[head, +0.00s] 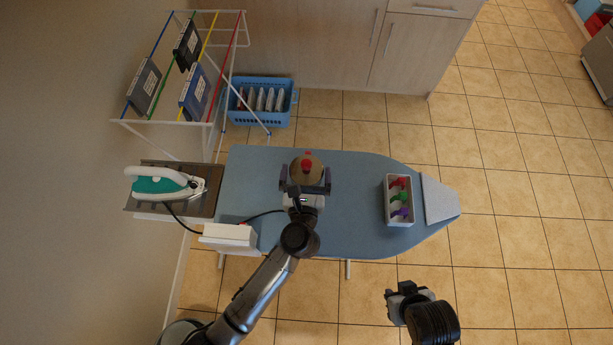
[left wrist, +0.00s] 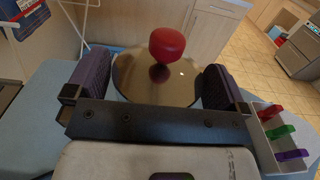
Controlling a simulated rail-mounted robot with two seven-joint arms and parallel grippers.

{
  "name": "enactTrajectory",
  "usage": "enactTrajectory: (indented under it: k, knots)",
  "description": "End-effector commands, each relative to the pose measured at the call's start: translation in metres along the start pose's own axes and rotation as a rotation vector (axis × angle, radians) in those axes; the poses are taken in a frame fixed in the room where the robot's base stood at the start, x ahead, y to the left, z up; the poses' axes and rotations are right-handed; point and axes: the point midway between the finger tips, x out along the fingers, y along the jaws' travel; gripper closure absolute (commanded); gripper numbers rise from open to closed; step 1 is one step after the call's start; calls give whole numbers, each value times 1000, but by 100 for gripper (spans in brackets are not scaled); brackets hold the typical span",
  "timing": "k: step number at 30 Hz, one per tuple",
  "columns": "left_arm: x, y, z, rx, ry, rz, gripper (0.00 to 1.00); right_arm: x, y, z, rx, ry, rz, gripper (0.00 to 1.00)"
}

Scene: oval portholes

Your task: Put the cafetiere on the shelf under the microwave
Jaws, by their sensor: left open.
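A round, shiny tan top with a red knob (head: 307,166), which looks like the cafetiere from above, is on the blue ironing board (head: 350,165). In the left wrist view its lid (left wrist: 140,88) and knob lie between my fingers; its lower body is hidden. My left gripper (head: 305,180) is open, with one purple-grey finger on each side of the lid; I cannot tell whether they touch it. My right gripper (head: 402,290) is off the board's front edge at lower right, too small to read. I see no microwave or shelf for it.
An iron (head: 165,184) sits on a rest at the board's left end. A white tray (head: 388,215) of coloured pegs lies to the right. A drying rack (head: 232,70), a blue basket (head: 260,116) and cabinets (head: 350,40) stand behind. Tiled floor is clear at right.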

Motion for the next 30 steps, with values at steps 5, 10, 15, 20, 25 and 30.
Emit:
enactTrajectory:
  k: [5, 10, 15, 20, 25, 30]
  knots:
    - [6, 0, 0, -1, 0, 0, 0, -1, 0, 0, 0, 0, 0, 63]
    - [6, 0, 0, -1, 0, 0, 0, -1, -1, 0, 2, 0, -2, 63]
    - [6, 0, 0, -1, 0, 0, 15, -1, -2, -1, 5, 0, -4, 63]
    - [6, 0, 0, -1, 0, 0, 31, -1, -3, -1, 9, 1, -7, 63]
    - [6, 0, 0, -1, 0, 0, 47, -1, -3, -1, 10, 1, -8, 63]
    - [6, 0, 0, -1, -1, 0, 63, -1, -3, -1, 10, 1, -8, 63]
